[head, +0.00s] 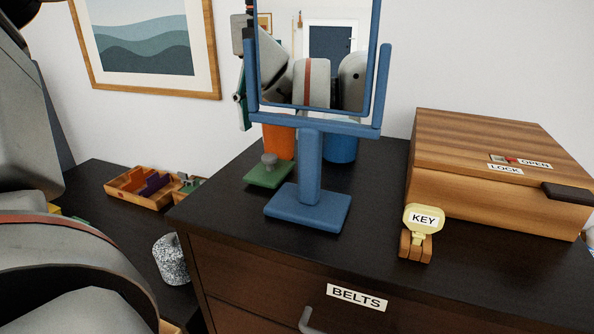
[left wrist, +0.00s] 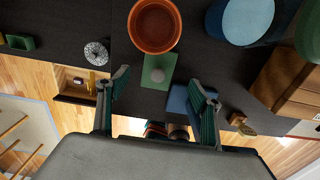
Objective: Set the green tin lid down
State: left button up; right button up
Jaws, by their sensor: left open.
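The green tin lid (head: 262,178) is a flat green square with a grey knob. It lies on the dark dresser top, left of the blue mirror stand and in front of an orange pot. In the left wrist view the lid (left wrist: 154,58) is seen from above, between and beyond my spread fingertips. My left gripper (left wrist: 161,83) is open and empty above it, with green-padded fingers. In the head view only part of this gripper (head: 240,97) shows at the mirror's left edge; the mirror hides the rest. My right gripper is not in view.
The orange pot (head: 279,141) and a blue tin (head: 341,148) stand behind the mirror stand (head: 309,208). A green round thing (left wrist: 309,38) shows at the wrist view's right edge. A key holder (head: 416,246) and wooden box (head: 480,178) are on the right. The dresser's front middle is clear.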

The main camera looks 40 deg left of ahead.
aim_at(269, 156)
pick_arm(q)
jog(key=f, duration=0.2)
jog(key=s+f, duration=0.1)
jog(key=f, duration=0.4)
jog(key=shift+s+d, duration=0.1)
jog(key=shift+s, duration=0.15)
jog(key=shift+w+f, duration=0.1)
jog(key=shift+f, duration=0.25)
jog(key=c, duration=1.1)
